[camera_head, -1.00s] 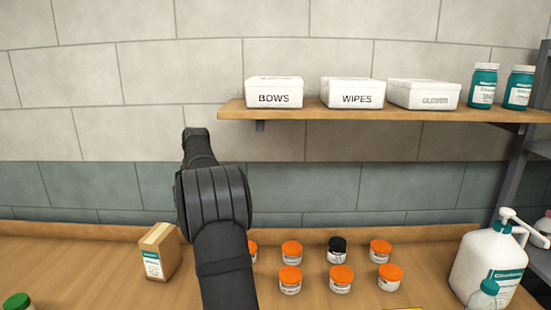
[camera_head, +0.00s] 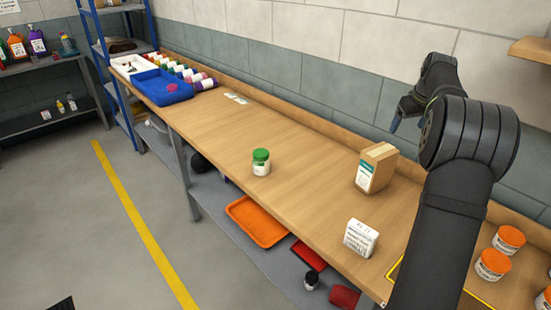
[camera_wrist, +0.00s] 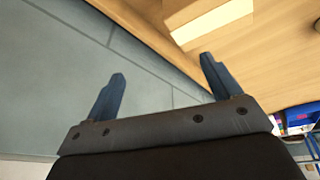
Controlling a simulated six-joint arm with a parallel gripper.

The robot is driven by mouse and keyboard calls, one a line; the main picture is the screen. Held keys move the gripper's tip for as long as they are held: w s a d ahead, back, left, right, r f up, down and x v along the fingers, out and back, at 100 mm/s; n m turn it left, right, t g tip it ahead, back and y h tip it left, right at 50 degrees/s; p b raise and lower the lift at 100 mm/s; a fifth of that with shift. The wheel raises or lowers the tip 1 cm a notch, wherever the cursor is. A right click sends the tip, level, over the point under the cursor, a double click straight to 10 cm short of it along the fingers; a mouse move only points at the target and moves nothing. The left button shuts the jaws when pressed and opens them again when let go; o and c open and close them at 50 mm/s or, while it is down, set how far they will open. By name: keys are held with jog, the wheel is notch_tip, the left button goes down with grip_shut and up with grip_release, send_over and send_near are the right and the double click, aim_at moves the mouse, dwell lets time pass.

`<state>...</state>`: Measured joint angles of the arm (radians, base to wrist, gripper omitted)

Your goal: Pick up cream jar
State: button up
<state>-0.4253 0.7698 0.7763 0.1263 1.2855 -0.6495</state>
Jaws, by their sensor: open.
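A small jar with a green lid (camera_head: 261,162) stands upright on the wooden bench in the head view. I cannot tell from the labels which is the cream jar. My gripper (camera_wrist: 163,70) is open and empty in the wrist view, with blue-grey fingers apart. In the head view it is near the tiled wall, above and behind the cardboard box, away from the green-lidded jar. My own arm covers part of the bench at the right.
A cardboard box (camera_head: 376,168) and a small white box (camera_head: 361,238) stand on the bench (camera_head: 215,128). A blue tray (camera_head: 163,92) and bottles are at the far end. An orange tray (camera_head: 256,221) lies on the shelf below. The bench around the green-lidded jar is clear.

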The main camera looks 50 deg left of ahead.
jog(key=s+a+n+g, duration=0.1)
jog(key=s+a, duration=0.5)
jog(key=a, duration=0.3)
jog(key=s+a+n, duration=0.2)
jog(key=s+a, duration=0.3)
jog(key=a, duration=0.4)
jog(key=n+g, duration=0.1)
jog(key=n, duration=0.1)
send_near(261, 152)
jog(key=shift+y, duration=0.3)
jog(key=x, duration=0.6)
jog(key=shift+w+d+f, duration=0.2)
jog(key=shift+w+f, duration=0.1)
jog(key=shift+w, duration=0.05)
jog(key=shift+s+x, duration=0.15)
jog(key=shift+x, duration=0.8)
jog(key=shift+s+x, duration=0.2)
jog(key=shift+x, duration=0.7)
jog(key=shift+s+x, duration=0.15)
jog(key=shift+x, duration=0.8)
jog(key=shift+d, duration=0.1)
jog(key=c, duration=1.2)
jog(key=shift+r, duration=0.1)
